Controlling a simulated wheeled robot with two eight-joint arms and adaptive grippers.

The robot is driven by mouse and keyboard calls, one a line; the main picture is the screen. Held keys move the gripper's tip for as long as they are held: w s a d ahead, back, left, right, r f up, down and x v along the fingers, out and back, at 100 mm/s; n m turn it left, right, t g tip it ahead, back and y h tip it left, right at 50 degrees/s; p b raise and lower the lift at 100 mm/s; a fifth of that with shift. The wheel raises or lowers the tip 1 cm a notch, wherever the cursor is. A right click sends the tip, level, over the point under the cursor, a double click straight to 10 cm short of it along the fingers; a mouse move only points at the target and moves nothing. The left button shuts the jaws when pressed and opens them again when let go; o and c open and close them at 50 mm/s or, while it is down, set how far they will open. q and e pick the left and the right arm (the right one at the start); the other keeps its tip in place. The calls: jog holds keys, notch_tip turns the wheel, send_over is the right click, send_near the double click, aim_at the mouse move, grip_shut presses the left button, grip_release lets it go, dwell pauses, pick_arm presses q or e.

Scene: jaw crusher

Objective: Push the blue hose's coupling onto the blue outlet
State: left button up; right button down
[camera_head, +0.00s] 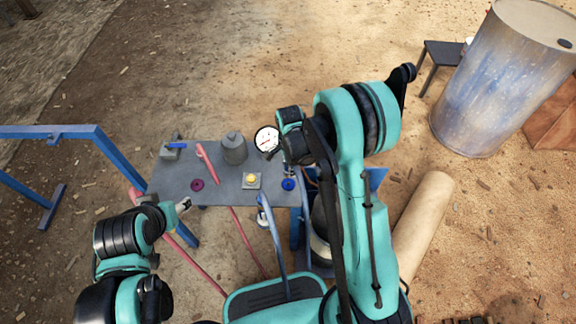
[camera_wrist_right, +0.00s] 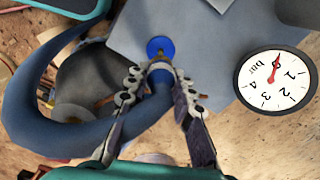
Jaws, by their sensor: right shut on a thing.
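The blue outlet (camera_wrist_right: 160,48) is a round blue disc with a small brassy centre on the grey table. It also shows in the head view (camera_head: 289,184). My right gripper (camera_wrist_right: 161,84) is shut on the blue hose's coupling (camera_wrist_right: 160,71), one finger on each side. The coupling appears close to the outlet, with a visible strip between them in the wrist view; I cannot tell the height gap. The blue hose (camera_wrist_right: 55,132) loops left from the grip. In the head view my right arm partly hides the grip. My left gripper (camera_head: 184,204) is by the table's left front; its opening is unclear.
The grey table (camera_head: 222,188) carries a pressure gauge (camera_head: 266,139), a grey cylinder (camera_head: 234,148), a yellow button box (camera_head: 251,180) and a dark red disc (camera_head: 197,185). A red hose or pole (camera_head: 232,213) crosses its front. A blue frame (camera_head: 90,132) stands left, a large drum (camera_head: 497,85) right.

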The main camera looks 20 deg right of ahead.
aim_at(289, 182)
jog(key=shift+f, duration=0.15)
jog(key=shift+f+b, duration=1.9)
jog(key=shift+f, duration=0.85)
jog(key=shift+f, duration=0.6)
jog(key=c, duration=1.2)
grip_release()
notch_tip(289, 182, up, 12)
